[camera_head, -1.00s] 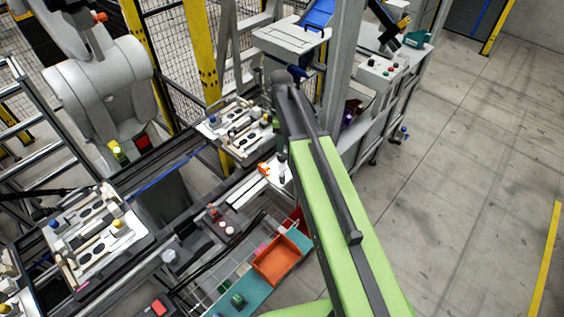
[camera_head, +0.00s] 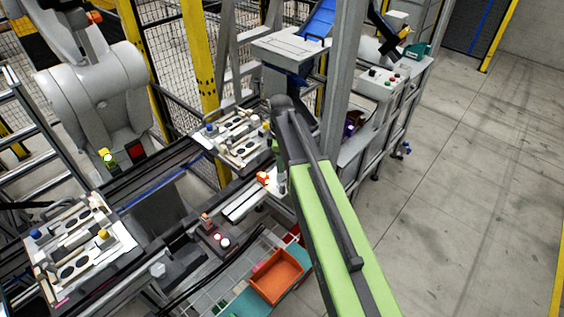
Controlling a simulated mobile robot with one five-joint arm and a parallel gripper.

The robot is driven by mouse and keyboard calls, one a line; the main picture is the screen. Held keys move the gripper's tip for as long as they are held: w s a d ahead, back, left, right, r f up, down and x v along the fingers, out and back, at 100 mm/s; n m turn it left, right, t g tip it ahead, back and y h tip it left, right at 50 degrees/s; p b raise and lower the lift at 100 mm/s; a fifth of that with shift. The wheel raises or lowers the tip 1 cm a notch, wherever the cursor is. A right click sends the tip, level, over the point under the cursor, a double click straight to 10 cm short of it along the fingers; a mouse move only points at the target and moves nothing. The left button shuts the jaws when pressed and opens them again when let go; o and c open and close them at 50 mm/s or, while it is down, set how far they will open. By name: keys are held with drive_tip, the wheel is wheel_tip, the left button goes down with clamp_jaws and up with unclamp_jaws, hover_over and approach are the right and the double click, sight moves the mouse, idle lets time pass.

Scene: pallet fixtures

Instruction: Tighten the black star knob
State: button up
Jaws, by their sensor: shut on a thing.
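I cannot make out the black star knob. My gripper (camera_head: 281,186) hangs below the dark elbow of my green arm, just right of that fixture, small and partly hidden by the arm. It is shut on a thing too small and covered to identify. A second pallet fixture (camera_head: 122,262) with similar parts lies at the lower left, far from my gripper.
An orange tray (camera_head: 277,292) stands below my gripper on the bench. A red-orange part (camera_head: 263,179) lies just left of it. A grey post (camera_head: 343,90) and a control panel (camera_head: 383,70) stand behind. A grey robot (camera_head: 95,92) stands at left. The floor at right is clear.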

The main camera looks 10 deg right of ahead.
clamp_jaws()
drive_tip(key=shift+d, duration=0.1)
drive_tip(key=shift+m, duration=0.4)
drive_tip(key=m, duration=0.4)
drive_tip(key=shift+w+m, duration=0.15)
drive_tip(key=shift+m, duration=0.15)
drive_tip(key=m, duration=0.5)
drive_tip(key=shift+w, duration=0.1)
drive_tip(key=m, duration=0.5)
drive_tip(key=shift+d+m, duration=0.1)
drive_tip(key=shift+m, duration=0.3)
drive_tip(key=m, duration=0.4)
drive_tip(key=shift+m, duration=0.4)
